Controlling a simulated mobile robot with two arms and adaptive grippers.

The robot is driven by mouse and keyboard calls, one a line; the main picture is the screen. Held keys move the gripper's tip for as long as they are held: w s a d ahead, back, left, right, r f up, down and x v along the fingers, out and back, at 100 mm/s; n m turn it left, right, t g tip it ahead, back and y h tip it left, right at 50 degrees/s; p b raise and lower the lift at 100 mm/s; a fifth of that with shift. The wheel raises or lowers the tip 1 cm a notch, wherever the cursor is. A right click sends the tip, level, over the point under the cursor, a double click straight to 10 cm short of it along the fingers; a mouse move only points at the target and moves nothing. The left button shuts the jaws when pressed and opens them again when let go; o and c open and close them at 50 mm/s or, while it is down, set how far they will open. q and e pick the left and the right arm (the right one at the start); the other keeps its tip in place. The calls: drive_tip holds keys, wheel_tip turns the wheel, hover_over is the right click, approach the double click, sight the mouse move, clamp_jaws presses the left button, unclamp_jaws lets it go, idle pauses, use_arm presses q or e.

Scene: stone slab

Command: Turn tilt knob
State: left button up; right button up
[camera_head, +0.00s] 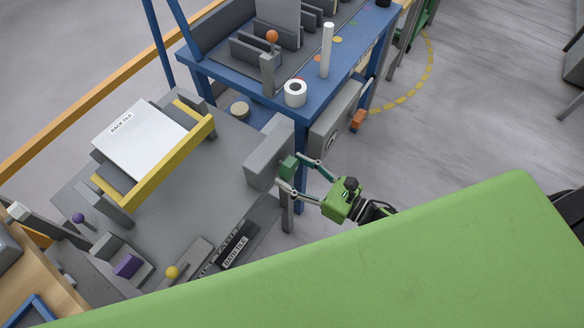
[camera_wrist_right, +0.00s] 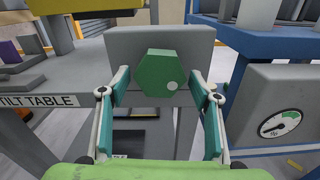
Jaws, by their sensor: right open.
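The tilt knob (camera_wrist_right: 160,75) is a green hexagonal knob with a light dot on its lower right. It sits on the front of a grey box (camera_wrist_right: 198,45) at the edge of the tilt table. In the head view the knob (camera_head: 288,166) is small, beside the grey box (camera_head: 268,150). My right gripper (camera_wrist_right: 160,92) is open, with one finger on each side of the knob. In the head view my right gripper (camera_head: 297,172) reaches in from the lower right. I cannot tell whether its fingers touch the knob. My left gripper is not in view.
A blue table (camera_head: 312,103) stands behind, with a white roll (camera_head: 295,93). A panel with a dial (camera_wrist_right: 278,124) is right of the knob.

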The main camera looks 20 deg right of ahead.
drive_tip(key=shift+w+a, duration=0.3)
drive_tip(key=shift+w, duration=0.05)
drive_tip(key=c, duration=1.1)
